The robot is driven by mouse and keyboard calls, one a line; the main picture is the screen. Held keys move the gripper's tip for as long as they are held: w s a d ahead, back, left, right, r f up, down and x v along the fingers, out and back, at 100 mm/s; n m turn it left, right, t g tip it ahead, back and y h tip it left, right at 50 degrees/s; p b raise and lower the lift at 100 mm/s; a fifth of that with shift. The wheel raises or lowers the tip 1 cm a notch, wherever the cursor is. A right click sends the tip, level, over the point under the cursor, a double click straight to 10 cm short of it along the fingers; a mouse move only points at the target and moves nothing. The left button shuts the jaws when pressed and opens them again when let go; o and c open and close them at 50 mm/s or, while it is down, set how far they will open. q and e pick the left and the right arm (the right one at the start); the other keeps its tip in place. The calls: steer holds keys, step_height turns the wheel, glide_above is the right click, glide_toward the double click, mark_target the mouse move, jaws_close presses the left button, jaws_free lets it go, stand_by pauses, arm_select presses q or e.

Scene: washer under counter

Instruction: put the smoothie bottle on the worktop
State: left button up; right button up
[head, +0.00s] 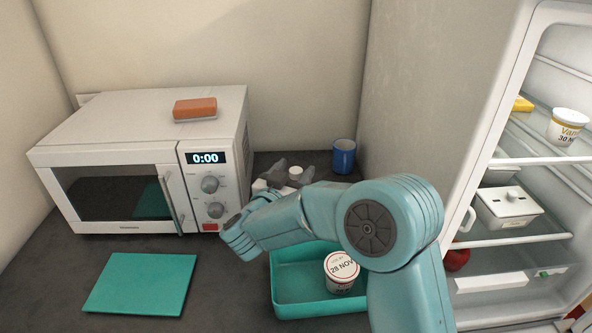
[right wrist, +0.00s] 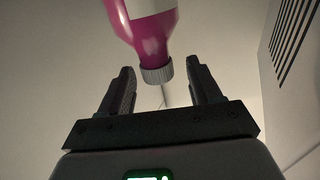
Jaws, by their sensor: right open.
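The smoothie bottle (right wrist: 150,28) is magenta with a pale label and a grey ribbed cap; its far end runs out of the right wrist view. My right gripper (right wrist: 161,82) is open, with the cap between its fingertips and a gap on each side. The dark grey worktop (head: 228,262) runs across the front. My left gripper is not in view.
A white microwave (head: 110,148) with an orange sponge (head: 195,109) on top stands left. A teal board (head: 141,284) lies front left. A teal tray (head: 290,300) holds a dated tub (head: 341,272). A blue mug (head: 344,156) stands behind. An open fridge (head: 492,150) is right.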

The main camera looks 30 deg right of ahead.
steer(key=b+v, duration=0.1)
steer(key=v, duration=0.9)
steer(key=shift+s+a, duration=0.2)
steer(key=shift+a, duration=0.1)
